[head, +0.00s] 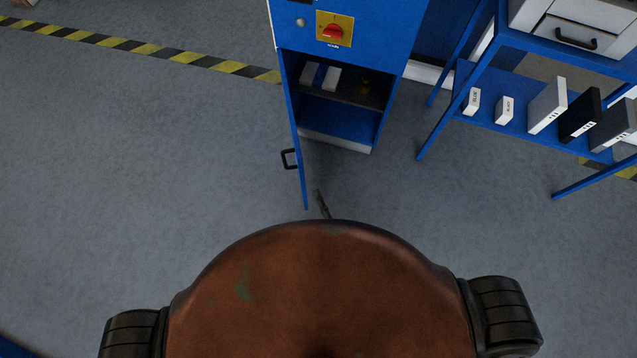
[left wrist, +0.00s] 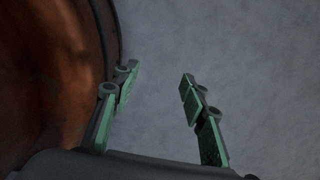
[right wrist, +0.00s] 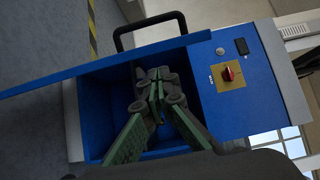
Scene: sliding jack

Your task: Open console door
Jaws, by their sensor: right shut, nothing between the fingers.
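The blue console (head: 345,25) stands at the top middle of the head view, with a red switch on a yellow plate. Its door (head: 299,150) is swung wide open, seen nearly edge-on, with a black handle (head: 289,159) on its left face. The door (right wrist: 110,62) and handle (right wrist: 150,32) also show in the right wrist view. My right gripper (right wrist: 157,78) is shut and empty, in front of the open compartment on the inner side of the door. Only its tip (head: 322,204) shows in the head view. My left gripper (left wrist: 159,76) is open and empty above the floor.
Small boxes (head: 320,76) lie on the shelf inside the console. A blue rack (head: 520,125) with several boxes and a drawer (head: 570,35) stands to the right. A yellow-black floor stripe (head: 130,47) runs at the back left. The floor left of the door is clear.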

